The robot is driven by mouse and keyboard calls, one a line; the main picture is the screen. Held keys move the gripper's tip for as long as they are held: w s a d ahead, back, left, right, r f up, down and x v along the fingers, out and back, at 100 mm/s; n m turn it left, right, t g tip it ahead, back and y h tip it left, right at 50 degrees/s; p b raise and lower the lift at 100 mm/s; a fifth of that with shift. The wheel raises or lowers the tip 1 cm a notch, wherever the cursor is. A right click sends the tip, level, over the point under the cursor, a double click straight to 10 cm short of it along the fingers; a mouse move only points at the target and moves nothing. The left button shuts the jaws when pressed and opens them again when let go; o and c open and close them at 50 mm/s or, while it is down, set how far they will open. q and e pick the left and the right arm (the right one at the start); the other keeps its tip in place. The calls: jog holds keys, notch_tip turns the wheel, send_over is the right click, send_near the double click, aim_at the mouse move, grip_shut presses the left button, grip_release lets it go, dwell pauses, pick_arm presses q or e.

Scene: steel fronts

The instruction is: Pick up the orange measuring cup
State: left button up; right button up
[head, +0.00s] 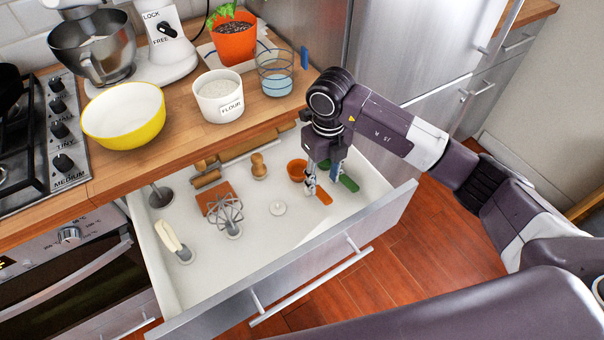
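The orange measuring cup (297,170) lies in the open drawer, toward its right end. Its round bowl shows left of my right gripper, and an orange handle-like strip (323,196) shows just right of and below the near fingertip. The part between them is hidden by the gripper. My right gripper (323,181) points down into the drawer over the cup. Its fingers look spread apart, with nothing visibly clamped. I cannot tell whether a finger touches the cup. My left gripper is not in view.
A green utensil (348,183) lies close by on the right. The drawer front (300,270) and the counter edge (200,155) bound the space.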

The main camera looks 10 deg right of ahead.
aim_at(321, 191)
notch_tip(321, 191, down, 7)
jog(key=shift+a+p, duration=0.15)
jog(key=shift+p, duration=0.5)
jog(key=shift+c, duration=0.6)
grip_shut()
